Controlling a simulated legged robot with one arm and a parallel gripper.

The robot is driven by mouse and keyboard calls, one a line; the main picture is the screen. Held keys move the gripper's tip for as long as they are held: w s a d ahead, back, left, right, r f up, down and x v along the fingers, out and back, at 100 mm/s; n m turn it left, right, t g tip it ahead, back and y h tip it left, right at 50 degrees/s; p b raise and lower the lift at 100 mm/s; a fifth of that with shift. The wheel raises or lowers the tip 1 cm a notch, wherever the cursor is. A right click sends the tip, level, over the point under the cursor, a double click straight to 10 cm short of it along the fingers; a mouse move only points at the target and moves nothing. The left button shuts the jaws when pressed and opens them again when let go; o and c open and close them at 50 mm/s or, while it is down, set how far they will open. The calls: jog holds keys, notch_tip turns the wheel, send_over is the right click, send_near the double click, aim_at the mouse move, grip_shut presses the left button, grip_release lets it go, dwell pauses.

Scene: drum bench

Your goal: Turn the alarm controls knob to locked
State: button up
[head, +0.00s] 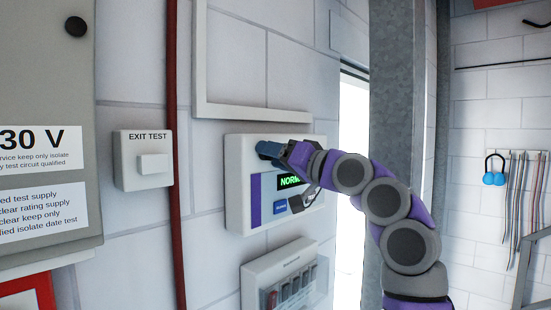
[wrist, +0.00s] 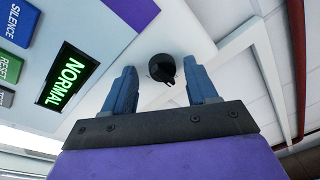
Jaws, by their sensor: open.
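The alarm panel (head: 234,165) is a white box with a purple band on the wall in the head view. Its green display (wrist: 68,79) reads NORMAL. The black round knob (wrist: 162,67) with a small pointer shows in the wrist view; my gripper hides it in the head view. My gripper (head: 268,150) is at the panel's upper part. In the wrist view my gripper (wrist: 161,80) is open, with one blue finger on each side of the knob in the picture. I cannot tell whether the fingers touch it. No locked mark is readable.
The SILENCE (wrist: 24,20) and RESET (wrist: 10,67) buttons lie beside the display. A clear-fronted box (head: 285,278) is below the panel. An EXIT TEST box (head: 143,160) and a red pipe (head: 173,120) are left. A grey metal post (head: 395,60) stands right.

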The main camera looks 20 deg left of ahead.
jog(key=b+v, duration=0.6)
jog(key=v, duration=1.1)
jog(key=shift+s+f, duration=0.1)
jog(key=shift+d, duration=0.1)
